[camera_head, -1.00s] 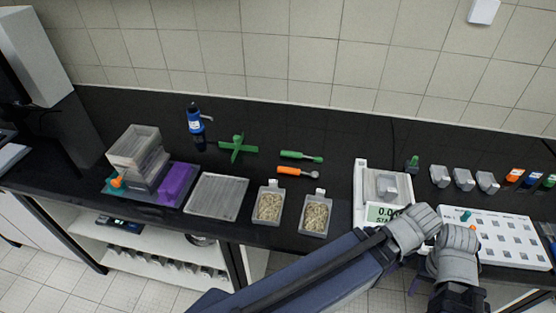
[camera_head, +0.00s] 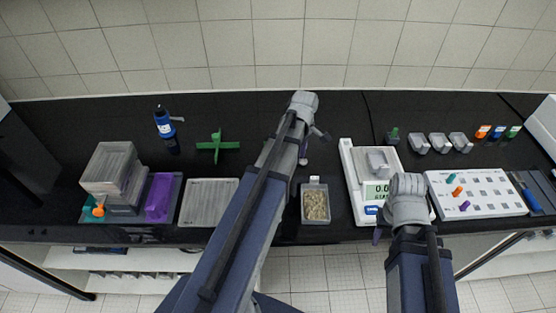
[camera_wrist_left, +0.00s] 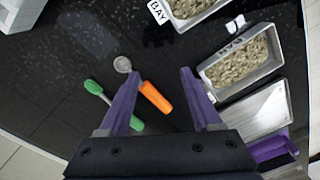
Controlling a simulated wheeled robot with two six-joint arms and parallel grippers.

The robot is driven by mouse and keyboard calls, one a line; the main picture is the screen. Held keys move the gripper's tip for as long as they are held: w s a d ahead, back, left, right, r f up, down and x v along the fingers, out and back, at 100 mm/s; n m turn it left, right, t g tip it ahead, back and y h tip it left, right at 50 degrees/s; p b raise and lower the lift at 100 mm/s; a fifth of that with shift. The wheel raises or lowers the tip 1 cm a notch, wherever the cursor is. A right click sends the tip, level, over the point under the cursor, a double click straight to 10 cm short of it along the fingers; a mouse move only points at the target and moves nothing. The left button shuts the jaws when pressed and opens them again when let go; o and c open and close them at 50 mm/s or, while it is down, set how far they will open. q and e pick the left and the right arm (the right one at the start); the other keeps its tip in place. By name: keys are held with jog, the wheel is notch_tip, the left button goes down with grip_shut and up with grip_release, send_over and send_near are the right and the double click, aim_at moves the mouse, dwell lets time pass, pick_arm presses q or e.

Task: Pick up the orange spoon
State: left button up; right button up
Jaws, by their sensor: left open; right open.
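The orange spoon lies on the black bench; in the left wrist view its orange handle (camera_wrist_left: 155,97) sits below and between the finger tips, its grey bowl toward the left finger. My left gripper (camera_wrist_left: 160,74) is open and empty, with purple fingers above the spoon. In the head view my left arm covers both spoons, and the left gripper (camera_head: 303,155) points down at the bench. My right gripper (camera_head: 379,232) is open, in front of the scale, its fingers mostly hidden by its wrist.
A green spoon (camera_wrist_left: 95,88) lies close beside the orange one, partly behind the left finger. A sample tray (camera_head: 315,205) of grain and the scale (camera_head: 352,170) stand to the right. A green cross-shaped part (camera_head: 216,147) and blue bottle (camera_head: 164,122) are to the left.

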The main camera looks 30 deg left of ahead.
pick_arm(q)
jog(key=a+n, duration=0.2)
jog(key=a, duration=0.1)
jog(key=w+a+n, duration=0.1)
jog(key=a+n, duration=0.1)
jog(key=a, duration=0.1)
jog(key=a+n, duration=0.2)
jog(key=a, duration=0.1)
jog(key=shift+w+r+n, duration=0.3)
jog(key=shift+w, duration=0.05)
jog(key=f+b, duration=0.3)
jog(key=f, duration=0.1)
jog(key=f+b, duration=0.4)
jog(key=shift+w+d+b, duration=0.15)
jog(key=shift+d+b, duration=0.05)
jog(key=shift+b, duration=0.1)
jog(key=shift+r, duration=0.1)
grip_shut()
